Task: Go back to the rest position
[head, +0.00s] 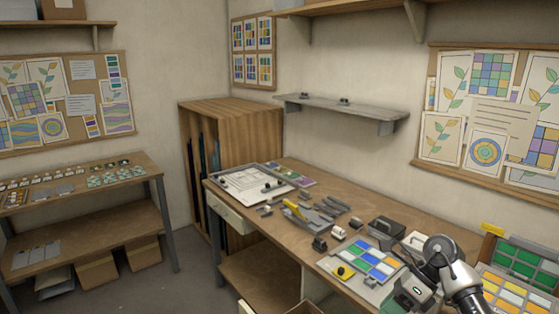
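My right arm comes in at the bottom right, over the front of the wooden workbench (340,197). The grey and green part at its end, which seems to be my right gripper (410,292), is beside the colored glass panel (367,260). Its fingers cannot be made out, so I cannot tell whether it is open or holds anything. My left gripper is not in view.
Hand tools (315,213) and a white board (255,182) lie on the bench. A dark box (385,228) stands behind the panel. A green-paned panel (525,262) is at right. A grey shelf (345,107) hangs above. Open floor (165,285) lies to the left.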

